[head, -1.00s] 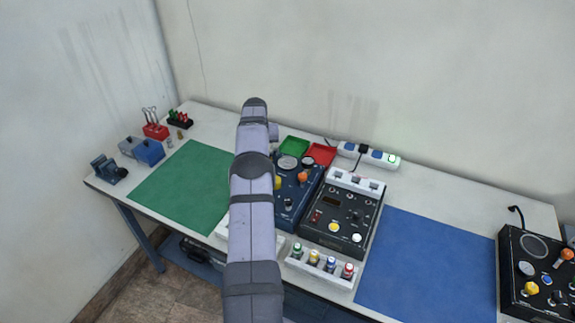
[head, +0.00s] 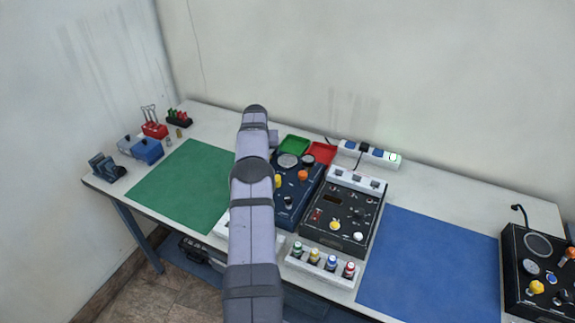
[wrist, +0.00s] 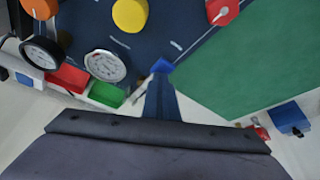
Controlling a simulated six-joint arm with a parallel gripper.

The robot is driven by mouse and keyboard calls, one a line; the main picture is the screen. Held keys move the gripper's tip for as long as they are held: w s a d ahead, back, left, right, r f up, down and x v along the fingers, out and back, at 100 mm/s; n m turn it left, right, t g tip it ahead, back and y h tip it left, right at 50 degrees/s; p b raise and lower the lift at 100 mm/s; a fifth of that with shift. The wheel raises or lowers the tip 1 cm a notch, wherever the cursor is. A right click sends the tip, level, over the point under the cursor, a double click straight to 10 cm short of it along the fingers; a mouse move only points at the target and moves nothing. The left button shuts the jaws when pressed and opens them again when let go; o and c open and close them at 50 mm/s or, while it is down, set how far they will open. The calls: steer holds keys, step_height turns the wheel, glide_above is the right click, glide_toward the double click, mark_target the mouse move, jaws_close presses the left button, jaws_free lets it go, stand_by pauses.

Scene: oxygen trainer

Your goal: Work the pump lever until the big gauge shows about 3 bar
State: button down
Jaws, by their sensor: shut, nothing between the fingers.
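The dark blue trainer panel (head: 307,192) stands on the bench, partly behind my arm. Its big round gauge (head: 288,161) also shows in the wrist view (wrist: 105,65); the reading is too small to make out. A smaller black-rimmed gauge (wrist: 42,55) is beside it. The wrist view shows yellow (wrist: 130,14), orange (wrist: 40,8) and red (wrist: 223,10) knobs on the panel. I cannot make out the pump lever. My gripper (wrist: 162,67) is shut and empty, over the panel's corner by the green mat; my arm hides it in the head view.
The green mat (head: 185,185) lies left of the panel. The blue mat (head: 430,265) is clear. Another black panel (head: 540,270) is far right.

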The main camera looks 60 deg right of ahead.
stand_by(0.3)
steer(key=shift+r+p, duration=1.2)
steer(key=shift+r, duration=0.5)
steer(key=shift+f, duration=0.1)
steer(key=shift+f+b, duration=1.15)
steer(key=shift+f, duration=0.65)
steer(key=shift+r+p, duration=1.15)
steer(key=shift+r, duration=0.75)
steer(key=shift+f, duration=0.15)
steer(key=shift+f+b, duration=1.2)
steer(key=shift+f, duration=0.55)
steer(key=shift+r, duration=0.1)
